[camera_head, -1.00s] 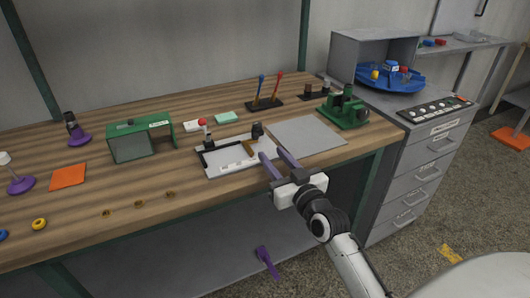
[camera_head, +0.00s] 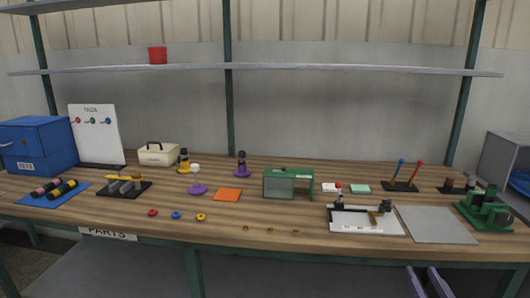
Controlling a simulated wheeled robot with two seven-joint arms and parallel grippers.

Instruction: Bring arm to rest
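My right gripper (camera_head: 428,275) shows at the bottom right edge of the head view, with only its two purple fingers visible. The fingers are apart, with nothing seen between them. They appear in front of the wooden workbench (camera_head: 330,232), below its front edge in the picture. The rest of the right arm is out of frame. My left gripper and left arm are not in view.
Near the bench's front right are a white tray fixture (camera_head: 350,226), a grey plate (camera_head: 437,226) and a green machine (camera_head: 484,211). A green box frame (camera_head: 289,182) stands mid-bench. A blue cabinet (camera_head: 38,145) stands at the left. A grey shelf (camera_head: 300,68) spans above.

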